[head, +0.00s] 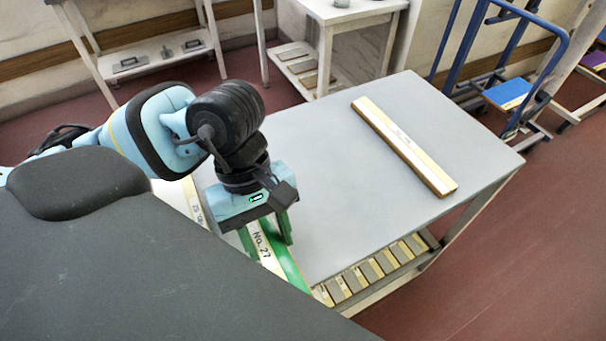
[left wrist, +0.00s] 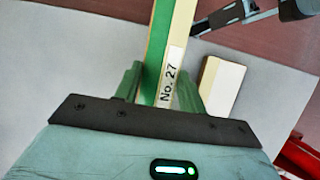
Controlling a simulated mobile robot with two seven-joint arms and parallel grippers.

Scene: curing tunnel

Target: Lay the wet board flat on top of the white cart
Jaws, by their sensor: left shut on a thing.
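My left gripper (head: 266,236) is shut on a board (head: 268,250) with a green side, a cream strip and the label "No. 27". In the left wrist view the board (left wrist: 169,78) runs between the two green fingers (left wrist: 160,92) and away from me. In the head view the board is over the near left part of a cart's pale grey top (head: 330,190), with its near end partly hidden. I cannot tell whether it touches the top. The cart has a whitish frame, which may make it the white cart. My right gripper is not in view.
A cream board (head: 405,147) lies on the right of the top; another labelled board (head: 192,205) is partly hidden at its left. Several boards (head: 370,270) sit on the lower shelf. A white table (head: 345,12) and a blue-framed rack (head: 505,85) stand beyond. The top's middle is clear.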

